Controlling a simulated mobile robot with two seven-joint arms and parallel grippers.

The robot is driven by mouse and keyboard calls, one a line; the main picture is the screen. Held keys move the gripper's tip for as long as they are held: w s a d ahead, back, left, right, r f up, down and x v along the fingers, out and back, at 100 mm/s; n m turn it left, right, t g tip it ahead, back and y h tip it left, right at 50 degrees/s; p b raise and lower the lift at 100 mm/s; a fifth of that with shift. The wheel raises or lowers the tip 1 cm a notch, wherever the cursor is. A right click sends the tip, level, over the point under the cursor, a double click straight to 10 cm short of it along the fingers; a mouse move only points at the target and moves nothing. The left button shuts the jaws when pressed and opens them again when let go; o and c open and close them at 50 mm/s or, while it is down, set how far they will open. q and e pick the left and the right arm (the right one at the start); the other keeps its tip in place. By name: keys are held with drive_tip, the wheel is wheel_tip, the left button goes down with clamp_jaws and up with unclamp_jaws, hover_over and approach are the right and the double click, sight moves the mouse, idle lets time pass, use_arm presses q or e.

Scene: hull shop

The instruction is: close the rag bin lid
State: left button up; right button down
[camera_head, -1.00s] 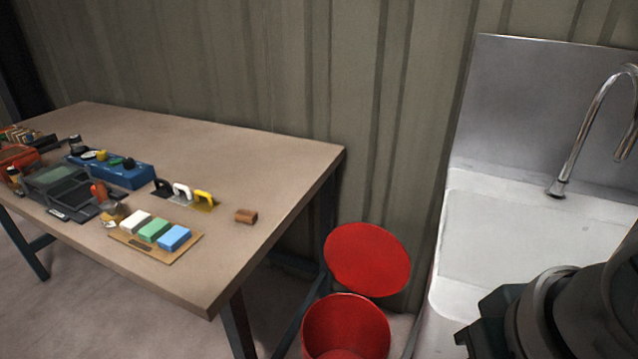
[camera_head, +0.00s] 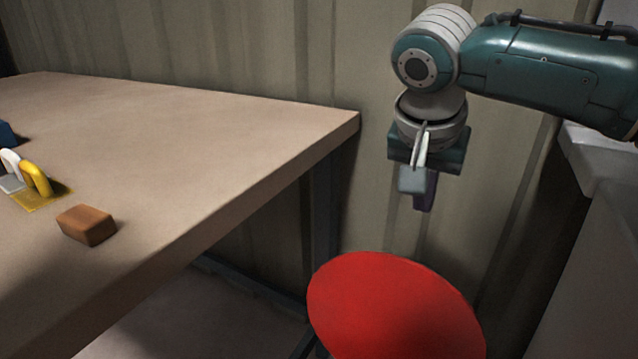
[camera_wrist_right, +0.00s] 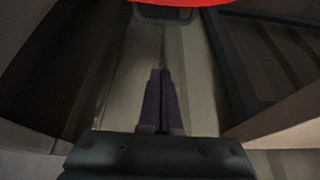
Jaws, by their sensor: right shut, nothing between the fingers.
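The rag bin's round red lid (camera_head: 395,308) stands raised and tilted beside the table's right end in the head view. The bin's body is out of that view, below the frame. My right gripper (camera_head: 420,196) hangs pointing down above the lid, in front of the wall, and is apart from it in the picture. In the right wrist view its two dark fingers (camera_wrist_right: 161,100) are together with nothing between them. A red edge of the lid (camera_wrist_right: 180,3) shows at the top of that view. My left gripper is not in view.
The table (camera_head: 190,150) fills the left, with a brown block (camera_head: 87,225) and a yellow-handled tool (camera_head: 36,180) on it. The ribbed wall (camera_head: 270,60) is behind. The white sink unit (camera_head: 605,165) stands at the right.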

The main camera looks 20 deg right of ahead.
wheel_tip(320, 180, down, 8)
drive_tip(key=b, duration=0.3)
drive_tip(key=shift+s+a+b, duration=0.2)
drive_tip(key=shift+s+b, duration=0.1)
drive_tip(key=shift+b, duration=0.05)
drive_tip(key=shift+f, duration=0.1)
